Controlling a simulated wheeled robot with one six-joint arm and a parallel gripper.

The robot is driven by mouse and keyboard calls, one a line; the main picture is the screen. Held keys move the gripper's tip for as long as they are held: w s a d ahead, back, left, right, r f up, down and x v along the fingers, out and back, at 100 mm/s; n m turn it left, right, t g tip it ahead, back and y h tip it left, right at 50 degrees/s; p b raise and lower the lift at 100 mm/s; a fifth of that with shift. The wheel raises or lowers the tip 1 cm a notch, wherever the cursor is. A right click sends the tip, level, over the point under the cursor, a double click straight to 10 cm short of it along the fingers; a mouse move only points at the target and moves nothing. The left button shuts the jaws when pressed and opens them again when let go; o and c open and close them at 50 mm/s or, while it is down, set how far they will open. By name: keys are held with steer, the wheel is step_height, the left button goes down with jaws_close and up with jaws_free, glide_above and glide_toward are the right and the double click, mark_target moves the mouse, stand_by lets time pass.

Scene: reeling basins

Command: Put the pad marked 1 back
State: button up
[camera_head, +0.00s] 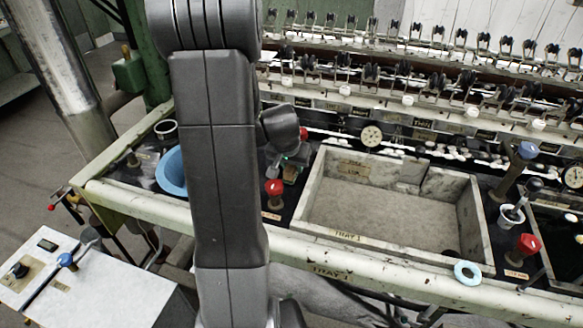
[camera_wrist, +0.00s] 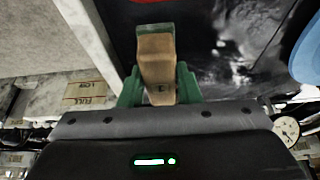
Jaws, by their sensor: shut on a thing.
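My gripper (camera_wrist: 158,62) has green fingers and is shut on a tan-brown block (camera_wrist: 157,66) with a small dark mark on its face. I cannot read the mark, so I cannot tell if this is the pad marked 1. In the head view my gripper (camera_head: 291,168) is over the dark bench strip, left of the stone basin labelled TRAY 1 (camera_head: 345,236) and behind a red-knobbed valve. My arm covers part of that strip. In the wrist view the basin's wall (camera_wrist: 92,40) is at the left.
A blue bowl (camera_head: 172,172) and a white cup (camera_head: 166,128) stand left of my arm. The red-knobbed valve (camera_head: 274,190) is close to my gripper. A pale blue ring (camera_head: 467,272) lies on the front rail. Reeling gear fills the back. The basin's middle is clear.

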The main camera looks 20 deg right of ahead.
steer(key=shift+f, duration=0.3)
steer(key=shift+f, duration=0.2)
steer(key=o, duration=0.9)
steer(key=shift+o, duration=0.2)
steer(key=shift+r, duration=0.15)
steer(key=shift+r, duration=0.2)
steer(key=v, duration=1.1)
steer(key=shift+s+a+r+p, duration=0.15)
steer(key=shift+a+r+p, duration=0.05)
steer(key=shift+r+p, duration=0.15)
